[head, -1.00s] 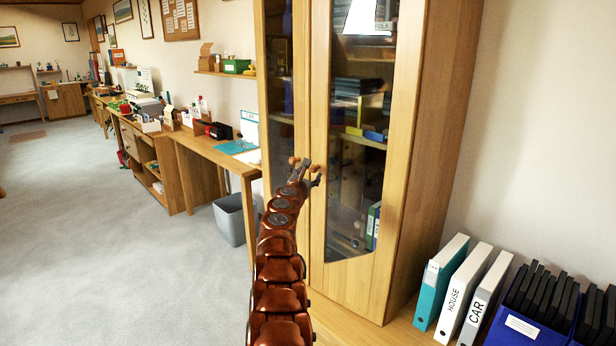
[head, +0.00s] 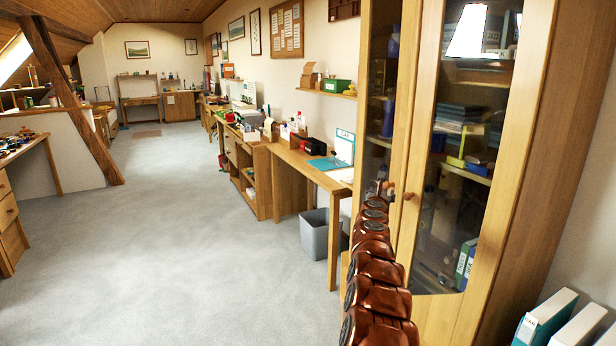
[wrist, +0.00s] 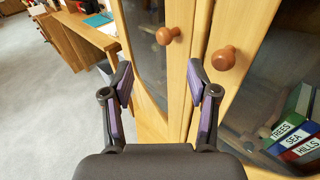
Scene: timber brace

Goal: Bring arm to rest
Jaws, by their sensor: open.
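My gripper (wrist: 159,82) is open and empty in the wrist view, its two purple-lined fingers spread apart. It points at a wooden cabinet (wrist: 189,85) with two glass doors, both shut. The two round wooden knobs, left (wrist: 168,35) and right (wrist: 222,58), show beyond the fingertips and apart from them. In the head view my copper-coloured arm reaches up in front of the cabinet (head: 503,175), its end beside the knobs (head: 408,196); the fingers are mostly hidden there.
Binders (head: 545,318) stand at lower right beside the cabinet. A desk (head: 310,172) and a grey bin (head: 320,234) stand left of it. A slanted timber post (head: 72,100) rises at far left. The carpet (head: 190,250) in the middle is clear.

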